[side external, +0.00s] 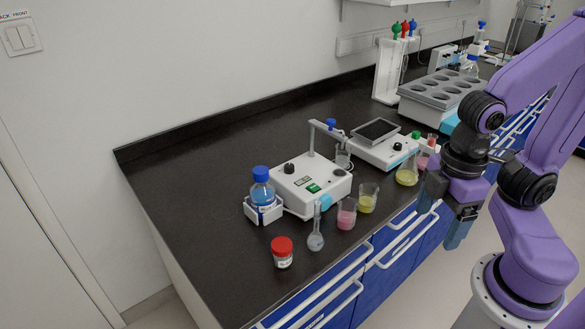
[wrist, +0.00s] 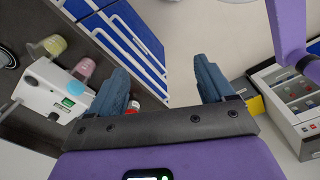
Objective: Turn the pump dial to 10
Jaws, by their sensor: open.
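A white boxy device with a green-lit switch, seemingly the pump (side external: 312,190), stands near the bench's front edge in the side view. A black dial (side external: 289,169) sits on its top; its setting is too small to read. In the wrist view, a white device with a green light (wrist: 48,92) shows at the left. My gripper (side external: 459,230) is off the bench's front edge, right of the device and well apart from it. In the wrist view, its two blue-grey fingers (wrist: 164,78) are spread wide with nothing between them.
A blue-capped bottle (side external: 262,190), red-capped jar (side external: 283,254), flask (side external: 315,238), pink beaker (side external: 346,214) and yellow beaker (side external: 368,198) crowd the device's left and front. Another white instrument (side external: 380,153) stands behind right. Drawer handles (side external: 404,240) project below the edge. The bench's left part is clear.

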